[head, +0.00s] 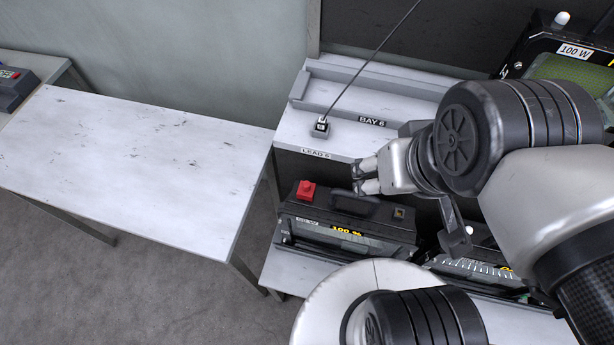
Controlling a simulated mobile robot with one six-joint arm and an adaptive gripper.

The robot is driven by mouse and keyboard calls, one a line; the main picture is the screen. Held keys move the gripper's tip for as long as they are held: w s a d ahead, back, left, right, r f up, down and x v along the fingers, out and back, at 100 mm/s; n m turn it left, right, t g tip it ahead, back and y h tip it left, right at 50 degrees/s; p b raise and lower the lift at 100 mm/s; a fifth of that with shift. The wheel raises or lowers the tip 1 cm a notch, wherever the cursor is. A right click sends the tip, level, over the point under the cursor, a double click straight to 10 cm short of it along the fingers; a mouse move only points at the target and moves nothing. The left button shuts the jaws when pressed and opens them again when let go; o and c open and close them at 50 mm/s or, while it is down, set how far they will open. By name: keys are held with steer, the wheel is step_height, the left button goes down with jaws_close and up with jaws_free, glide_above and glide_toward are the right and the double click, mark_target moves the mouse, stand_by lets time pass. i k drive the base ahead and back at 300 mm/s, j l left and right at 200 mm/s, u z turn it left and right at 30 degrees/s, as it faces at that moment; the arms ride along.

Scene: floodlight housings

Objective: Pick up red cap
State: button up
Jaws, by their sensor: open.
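The red cap (306,190) sits on the top left corner of a dark floodlight housing (372,228) that has a handle and a yellow "100 %" display. My gripper (358,177) is to the right of the cap, over the back edge of the housing, with its fingers pointing left. The fingers are apart, with nothing seen between them. There is a clear gap between the fingertips and the cap. The gripper's height over the housing is hard to tell from this one view.
Behind is a white shelf (345,138) labelled "BAY 6" and "LEAD 6", with a cable's plug (321,127) on it. A bare white table (130,165) is at left. A "100 W" floodlight (575,68) stands at back right. Another housing is partly hidden by my arm.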

mark_target(306, 190)
steer(key=k+j+z, duration=0.1)
steer(key=k, duration=0.3)
steer(key=k+j, duration=0.15)
steer(key=k, duration=0.25)
steer(key=i+j+z, duration=0.15)
steer(key=j+z, duration=0.2)
steer(key=i+j+z, duration=0.15)
steer(key=j+z, duration=0.6)
steer(key=i+j, duration=0.05)
steer(key=j, duration=0.05)
